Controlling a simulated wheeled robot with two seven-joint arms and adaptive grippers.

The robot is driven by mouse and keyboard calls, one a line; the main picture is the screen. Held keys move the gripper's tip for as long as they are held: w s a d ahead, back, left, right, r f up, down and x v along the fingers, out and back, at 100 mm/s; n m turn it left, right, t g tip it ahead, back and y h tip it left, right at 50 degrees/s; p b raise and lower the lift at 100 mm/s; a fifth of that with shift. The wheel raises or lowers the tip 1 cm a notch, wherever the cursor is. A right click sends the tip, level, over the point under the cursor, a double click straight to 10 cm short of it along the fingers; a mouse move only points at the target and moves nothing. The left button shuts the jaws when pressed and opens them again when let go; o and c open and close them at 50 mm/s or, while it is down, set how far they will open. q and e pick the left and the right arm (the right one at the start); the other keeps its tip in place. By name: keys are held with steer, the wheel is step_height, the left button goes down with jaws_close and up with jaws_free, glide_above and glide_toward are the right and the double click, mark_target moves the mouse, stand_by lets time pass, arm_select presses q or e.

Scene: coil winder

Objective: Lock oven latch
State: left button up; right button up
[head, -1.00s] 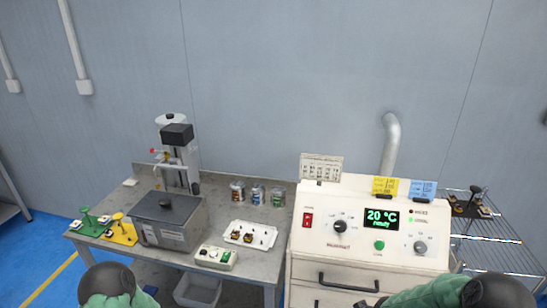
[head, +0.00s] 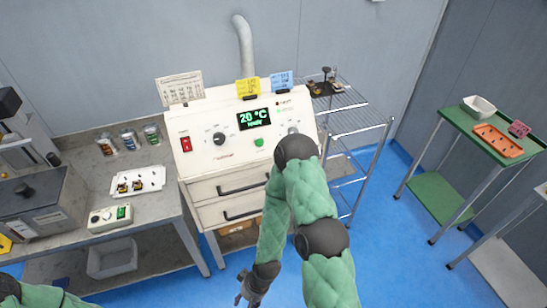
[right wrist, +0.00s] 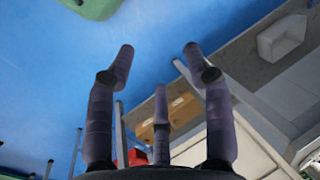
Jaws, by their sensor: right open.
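The oven (head: 215,160) is a cream cabinet with a sloped control panel in the head view. Its display (head: 254,118) reads 20 °C and "ready". Below the panel are two drawer-like fronts with dark bar handles, an upper handle (head: 243,187) and a lower handle (head: 243,214). I cannot make out a latch; my right arm covers the oven's right side. My right gripper (head: 243,299) is low in front of the oven, apart from it. In the right wrist view the right gripper (right wrist: 160,60) has its fingers spread and empty. My left gripper is out of view.
A grey bench (head: 150,220) stands left of the oven, with a white parts tray (head: 138,182), cans and a grey box (head: 45,203). A wire rack (head: 350,122) stands at the right. A green table (head: 470,122) is farther right. Blue floor lies clear between them.

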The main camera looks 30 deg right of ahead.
steer(key=w+d+f+m+t+h+b, duration=0.1)
steer(key=w+d+f+t+h+b, duration=0.25)
steer(key=w+d+t, duration=1)
steer(key=d+r+t+h+b, duration=0.1)
steer(key=d+r+t+h, duration=0.15)
steer(key=d, duration=1.05)
steer(key=d+r+t+h+b, duration=0.1)
steer(key=d+r+h, duration=0.15)
steer(key=d, duration=0.95)
steer(key=shift+n+y, duration=0.25)
steer(key=shift+n, duration=0.05)
steer(key=x, duration=0.4)
steer(key=b+x, duration=0.1)
steer(key=x, duration=0.2)
steer(key=r+x, duration=0.1)
steer(key=x, duration=0.3)
steer(key=shift+w+d+b, duration=0.15)
steer(key=shift+w+b, duration=0.15)
steer(key=shift+b, duration=0.1)
steer(key=shift+c, duration=0.3)
steer(key=shift+f, duration=0.1)
jaws_close()
